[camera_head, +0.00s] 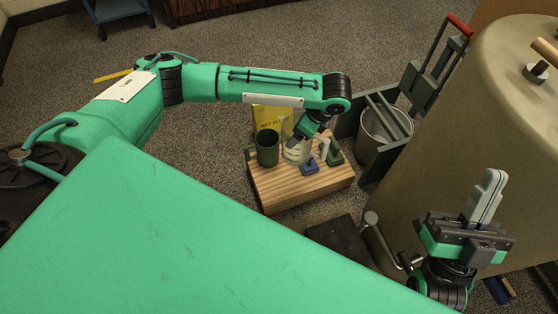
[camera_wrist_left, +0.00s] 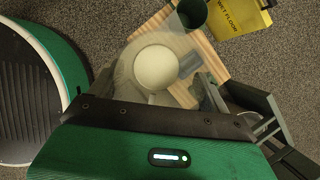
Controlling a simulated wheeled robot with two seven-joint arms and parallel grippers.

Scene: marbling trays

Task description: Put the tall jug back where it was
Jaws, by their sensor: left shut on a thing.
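The tall jug (camera_head: 295,152) is clear, with pale contents low inside. In the head view it is upright at the wooden stand (camera_head: 298,194), right of a dark green mug (camera_head: 267,149); I cannot tell whether its base touches the wood. My left gripper (camera_head: 301,133) reaches down from above and is shut on the jug, hiding part of it. In the left wrist view I look down into the jug (camera_wrist_left: 157,66), in front of the gripper; the fingertips are hard to make out. My right gripper (camera_head: 487,195) is away at the right, fingers together and empty.
A blue block-like item (camera_head: 309,166), a small white item (camera_head: 324,147) and a green item (camera_head: 335,156) stand close right of the jug. A yellow wet-floor sign (camera_head: 266,115) is behind. A metal bucket (camera_head: 382,130) and a large beige drum (camera_head: 450,130) are to the right.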

